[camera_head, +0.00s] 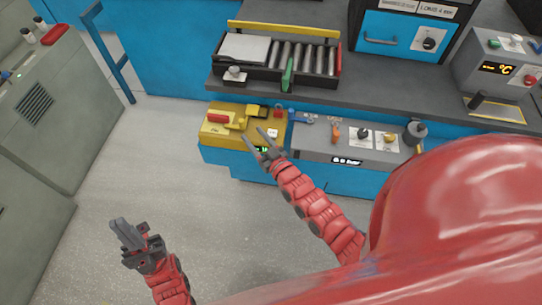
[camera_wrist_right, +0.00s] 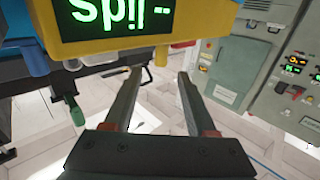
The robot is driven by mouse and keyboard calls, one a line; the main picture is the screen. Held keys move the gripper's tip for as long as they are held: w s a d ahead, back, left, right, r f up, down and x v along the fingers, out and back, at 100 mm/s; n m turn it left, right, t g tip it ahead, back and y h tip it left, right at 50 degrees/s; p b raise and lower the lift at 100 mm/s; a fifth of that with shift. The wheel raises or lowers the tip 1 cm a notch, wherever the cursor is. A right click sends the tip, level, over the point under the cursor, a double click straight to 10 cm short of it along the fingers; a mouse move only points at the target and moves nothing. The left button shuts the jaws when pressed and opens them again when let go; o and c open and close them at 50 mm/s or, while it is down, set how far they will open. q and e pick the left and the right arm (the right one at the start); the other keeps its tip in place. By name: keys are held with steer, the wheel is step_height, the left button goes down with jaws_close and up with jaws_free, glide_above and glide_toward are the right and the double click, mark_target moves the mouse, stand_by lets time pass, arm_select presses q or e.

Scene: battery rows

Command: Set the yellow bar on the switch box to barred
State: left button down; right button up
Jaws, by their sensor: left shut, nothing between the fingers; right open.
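The yellow switch box (camera_head: 210,133) stands on the low blue bench in the head view. A small yellow bar (camera_head: 236,125) seems to lie on its top, beside a red handle (camera_head: 217,118); its exact setting is too small to tell. My right gripper (camera_head: 255,137) is open and empty over the front right part of the box and covers some of it. In the right wrist view the open fingers (camera_wrist_right: 157,78) show nothing between them, and the box's green-lit display (camera_wrist_right: 118,18) fills the top. My left gripper (camera_head: 122,232) is shut and empty, over the floor at lower left.
A grey panel (camera_head: 309,150) with knobs and an orange lever adjoins the box on the right. Above, a roller tray (camera_head: 262,74) with a green lever stands on the dark counter. A grey cabinet (camera_head: 60,110) stands at left. The floor between is clear.

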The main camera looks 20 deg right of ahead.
steer(key=s+d, duration=0.1)
steer(key=s, duration=0.8)
steer(key=shift+s+d+b, duration=0.25)
steer(key=shift+d+b, duration=0.1)
steer(key=shift+b, duration=0.1)
